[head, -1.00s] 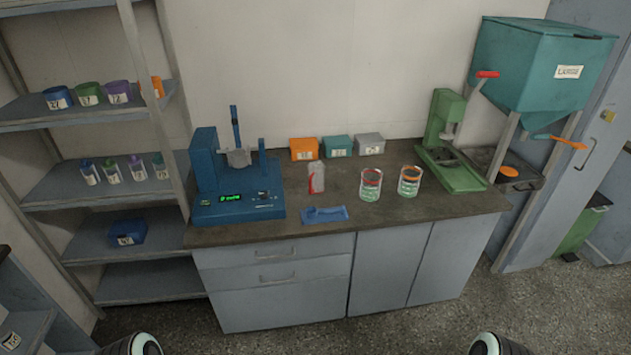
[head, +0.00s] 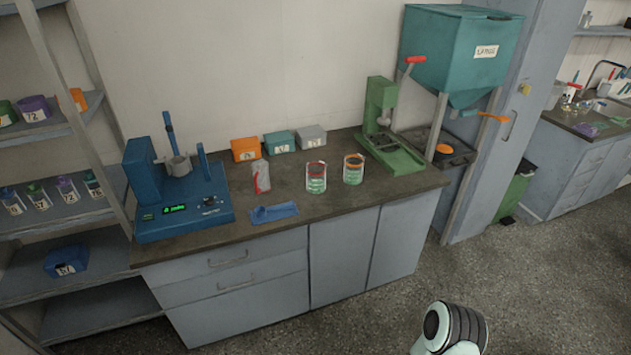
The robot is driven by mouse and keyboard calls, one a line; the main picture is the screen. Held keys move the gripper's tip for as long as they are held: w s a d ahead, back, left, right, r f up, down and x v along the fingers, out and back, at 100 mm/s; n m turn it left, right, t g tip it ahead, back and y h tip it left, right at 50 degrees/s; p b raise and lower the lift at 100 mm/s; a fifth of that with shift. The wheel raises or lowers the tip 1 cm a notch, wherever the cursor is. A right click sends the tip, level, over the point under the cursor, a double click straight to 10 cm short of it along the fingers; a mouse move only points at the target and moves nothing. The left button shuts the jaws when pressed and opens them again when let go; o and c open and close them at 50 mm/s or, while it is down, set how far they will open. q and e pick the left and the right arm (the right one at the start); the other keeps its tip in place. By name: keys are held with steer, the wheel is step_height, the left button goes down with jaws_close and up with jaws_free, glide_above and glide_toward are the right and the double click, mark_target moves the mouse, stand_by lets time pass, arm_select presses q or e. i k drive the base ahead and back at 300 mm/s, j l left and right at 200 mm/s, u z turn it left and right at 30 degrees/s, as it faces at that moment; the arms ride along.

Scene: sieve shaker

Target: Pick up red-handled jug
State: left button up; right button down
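A clear jug with a red upper part (head: 316,179) and green markings stands upright on the dark countertop (head: 390,205), right of the blue machine. A similar clear jug with an orange upper part (head: 353,169) stands just right of it. At this size I cannot make out their handles clearly. Neither of my grippers is in view. Only a rounded white and black part of my arm (head: 455,328) shows at the bottom right, well away from the jugs.
A blue machine (head: 180,190), a white and red container (head: 262,177) and a blue flat item (head: 274,212) are to the left. Small bins (head: 245,150) stand behind. A green press (head: 392,135) and teal hopper (head: 455,50) are to the right. The floor in front is clear.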

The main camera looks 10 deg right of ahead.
mark_target(260, 171)
steer(key=u, duration=0.35)
steer(key=l+u, duration=0.2)
steer(key=u, duration=0.2)
steer(key=i+l+u, duration=0.1)
steer(key=l+u, duration=0.4)
steer(key=u, duration=0.3)
steer(key=l+u, duration=0.2)
steer(key=l, duration=0.35)
steer(key=k+l+u, duration=0.2)
steer(key=l, duration=0.3)
steer(key=i, duration=0.05)
